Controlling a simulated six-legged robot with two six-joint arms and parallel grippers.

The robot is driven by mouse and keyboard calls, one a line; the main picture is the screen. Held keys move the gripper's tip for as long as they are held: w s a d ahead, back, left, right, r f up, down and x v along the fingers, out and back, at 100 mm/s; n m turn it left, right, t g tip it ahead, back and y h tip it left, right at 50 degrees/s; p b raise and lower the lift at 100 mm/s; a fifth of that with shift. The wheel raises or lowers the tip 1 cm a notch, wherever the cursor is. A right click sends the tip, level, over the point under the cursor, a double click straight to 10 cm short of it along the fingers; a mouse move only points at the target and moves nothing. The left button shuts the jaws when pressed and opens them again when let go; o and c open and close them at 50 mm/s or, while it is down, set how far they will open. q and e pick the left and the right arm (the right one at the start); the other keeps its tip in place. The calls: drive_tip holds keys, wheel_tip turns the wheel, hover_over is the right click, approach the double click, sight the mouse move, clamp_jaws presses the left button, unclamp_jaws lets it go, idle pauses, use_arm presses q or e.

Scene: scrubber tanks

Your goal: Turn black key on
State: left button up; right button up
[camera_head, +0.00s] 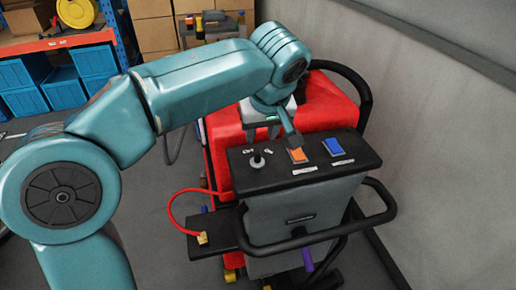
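The black key (257,159) stands on the left part of the dark control panel (272,178), on top of the red and grey scrubber machine. An orange switch (297,155) and a blue switch (333,147) sit to its right on the same panel. My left arm reaches over from the left, and my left gripper (288,126) points down by the panel's far edge, just behind the orange switch. It appears to the right of and behind the key, apart from it. My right gripper is not in view.
The red scrubber body (232,130) lies behind the panel, and a black handle bar (340,232) curves around its front. A red cable (173,204) loops at the left. A grey wall (455,130) stands close on the right. Blue bins (60,88) and boxes stand at the back.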

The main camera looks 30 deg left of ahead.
sight(258, 151)
use_arm(q)
drive_tip(key=x, duration=0.7)
drive_tip(key=shift+a+f, duration=0.1)
drive_tip(key=shift+f, duration=0.25)
drive_tip(key=shift+w+f, duration=0.3)
drive_tip(key=shift+f, duration=0.05)
drive_tip(key=shift+s+r, duration=0.1)
drive_tip(key=shift+s, duration=0.1)
clamp_jaws()
